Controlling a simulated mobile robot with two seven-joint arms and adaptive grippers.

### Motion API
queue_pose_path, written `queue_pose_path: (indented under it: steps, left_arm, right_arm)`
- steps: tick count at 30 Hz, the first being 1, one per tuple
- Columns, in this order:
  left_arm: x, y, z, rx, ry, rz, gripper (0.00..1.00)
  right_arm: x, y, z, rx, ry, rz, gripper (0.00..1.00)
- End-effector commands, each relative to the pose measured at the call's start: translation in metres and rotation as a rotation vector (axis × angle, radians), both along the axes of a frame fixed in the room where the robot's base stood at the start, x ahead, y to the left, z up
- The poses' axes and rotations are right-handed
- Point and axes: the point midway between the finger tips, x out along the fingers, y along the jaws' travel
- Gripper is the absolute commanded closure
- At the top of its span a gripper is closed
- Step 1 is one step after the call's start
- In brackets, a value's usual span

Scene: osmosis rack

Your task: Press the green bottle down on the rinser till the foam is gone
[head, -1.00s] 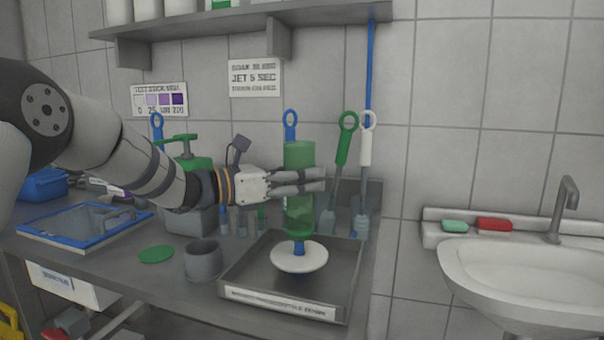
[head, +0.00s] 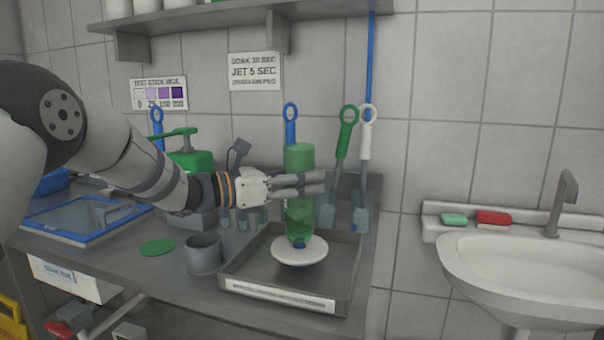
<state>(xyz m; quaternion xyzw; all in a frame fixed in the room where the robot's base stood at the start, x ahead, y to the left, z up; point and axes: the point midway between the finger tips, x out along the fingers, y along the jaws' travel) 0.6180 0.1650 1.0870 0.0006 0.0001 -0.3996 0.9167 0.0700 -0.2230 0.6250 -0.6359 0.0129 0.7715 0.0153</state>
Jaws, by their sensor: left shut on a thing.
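The green bottle (head: 299,218) is upside down over the rinser (head: 299,251), a white disc with a blue centre post in the grey metal tray (head: 250,287). My left gripper (head: 312,184) is shut on the green bottle from the left side, around its middle. The bottle's lower end is down over the blue post, close to the white disc; only a little blue shows under it. I cannot make out any foam or water through the green wall. My right gripper is not in view.
A grey cup (head: 204,253) and a green disc (head: 158,246) lie left of the tray. A green pump container (head: 189,170) stands behind my left arm. Brushes and scrapers (head: 340,180) hang behind the bottle. A sink (head: 520,262) is at the right.

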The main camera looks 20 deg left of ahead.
Motion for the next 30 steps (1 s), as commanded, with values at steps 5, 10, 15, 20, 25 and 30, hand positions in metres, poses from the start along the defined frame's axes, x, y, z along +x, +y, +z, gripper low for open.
queue_pose_path:
  steps: [5, 10, 15, 20, 25, 30]
  left_arm:
    - [0.000, 0.000, -0.005, 0.000, 0.000, 0.001, 0.83]
    - [0.000, 0.000, -0.005, 0.000, 0.000, 0.001, 0.83]
    - [0.000, 0.000, -0.009, -0.001, 0.002, 0.001, 0.83]
    - [0.000, 0.000, -0.016, 0.000, 0.000, -0.001, 0.83]
    - [0.000, 0.000, -0.016, 0.001, -0.001, 0.000, 0.83]
    - [0.000, 0.000, -0.016, 0.000, 0.000, 0.000, 0.83]
  right_arm:
    - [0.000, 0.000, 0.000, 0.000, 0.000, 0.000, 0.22]
    - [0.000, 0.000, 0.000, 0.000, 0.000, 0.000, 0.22]
    - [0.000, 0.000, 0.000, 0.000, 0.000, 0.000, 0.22]
    - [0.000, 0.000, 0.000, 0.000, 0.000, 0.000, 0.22]
    - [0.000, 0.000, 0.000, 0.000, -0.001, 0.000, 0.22]
    - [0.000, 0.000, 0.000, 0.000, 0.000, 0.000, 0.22]
